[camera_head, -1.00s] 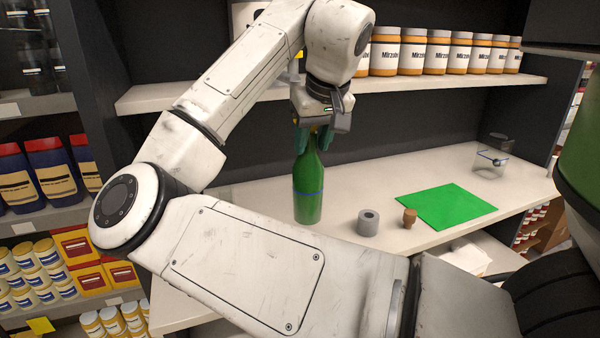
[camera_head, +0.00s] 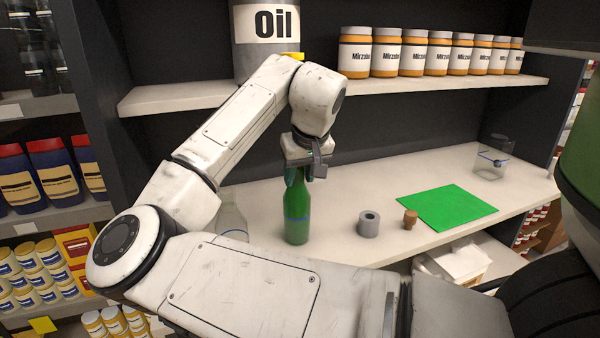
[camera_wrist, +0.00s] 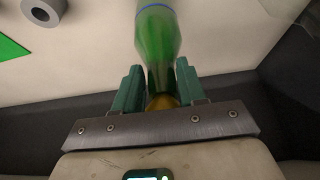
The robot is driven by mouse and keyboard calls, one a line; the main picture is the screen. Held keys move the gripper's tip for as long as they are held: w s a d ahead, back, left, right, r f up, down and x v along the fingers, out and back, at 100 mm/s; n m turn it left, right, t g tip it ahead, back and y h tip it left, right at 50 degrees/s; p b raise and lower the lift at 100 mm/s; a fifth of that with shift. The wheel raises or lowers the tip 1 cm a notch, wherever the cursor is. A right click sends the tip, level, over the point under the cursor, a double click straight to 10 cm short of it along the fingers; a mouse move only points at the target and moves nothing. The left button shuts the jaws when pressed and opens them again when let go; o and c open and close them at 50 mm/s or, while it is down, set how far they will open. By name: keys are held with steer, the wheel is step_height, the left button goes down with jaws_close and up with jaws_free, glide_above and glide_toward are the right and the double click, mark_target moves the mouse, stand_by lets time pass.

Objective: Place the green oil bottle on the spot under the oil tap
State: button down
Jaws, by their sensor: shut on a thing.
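The green oil bottle (camera_head: 297,218) stands upright in the head view, left of the middle of the counter, with a blue line around its body. My gripper (camera_head: 301,172) is above it, shut on its neck. In the wrist view the teal fingers (camera_wrist: 160,85) are on both sides of the green bottle (camera_wrist: 158,38), near its gold-coloured top. I cannot tell whether its base touches the counter. The grey oil container (camera_head: 262,55), labelled "Oil", stands on the upper shelf; my arm partly covers it. Its tap and the spot below are not clearly visible.
A clear glass vessel (camera_head: 232,222) stands left of the bottle, partly behind my arm. A grey ring (camera_head: 368,224), a cork (camera_head: 410,219), a green mat (camera_head: 447,207) and a clear jar (camera_head: 491,160) are to the right. The shelf (camera_head: 440,88) with labelled jars overhangs the counter.

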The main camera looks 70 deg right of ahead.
steer(key=c, duration=0.6)
jaws_free()
steer(key=shift+f, duration=0.1)
steer(key=shift+c, duration=0.2)
steer(key=v, duration=1.2)
